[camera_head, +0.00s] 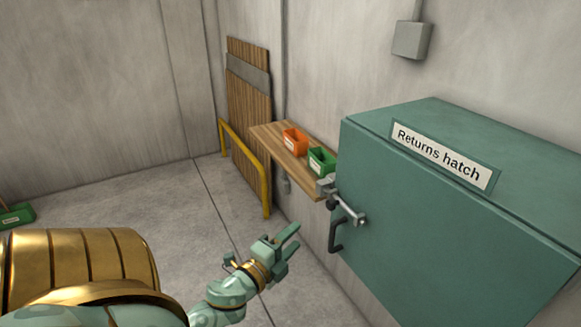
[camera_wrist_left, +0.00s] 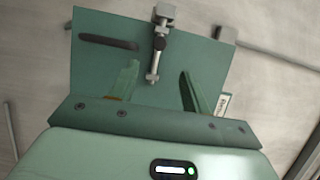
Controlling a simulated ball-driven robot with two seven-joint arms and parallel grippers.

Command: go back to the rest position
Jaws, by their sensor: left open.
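My left gripper (camera_head: 290,247) is open and empty, held in the air over the grey floor in the head view. It is left of and apart from the green "Returns hatch" cabinet (camera_head: 440,235). In the left wrist view its two spread fingers (camera_wrist_left: 158,76) point toward the green cabinet front (camera_wrist_left: 207,62), with nothing between them. The cabinet has a metal latch lever (camera_head: 348,205) and a dark pull handle (camera_head: 336,236); both also show in the wrist view. The door looks shut. My right gripper is not in view.
A wooden shelf (camera_head: 268,137) on the wall holds an orange bin (camera_head: 295,142) and a green bin (camera_head: 322,161). A yellow rail (camera_head: 266,185) stands before a wooden panel (camera_head: 248,95). Another green bin (camera_head: 17,215) is at far left. The middle floor is clear.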

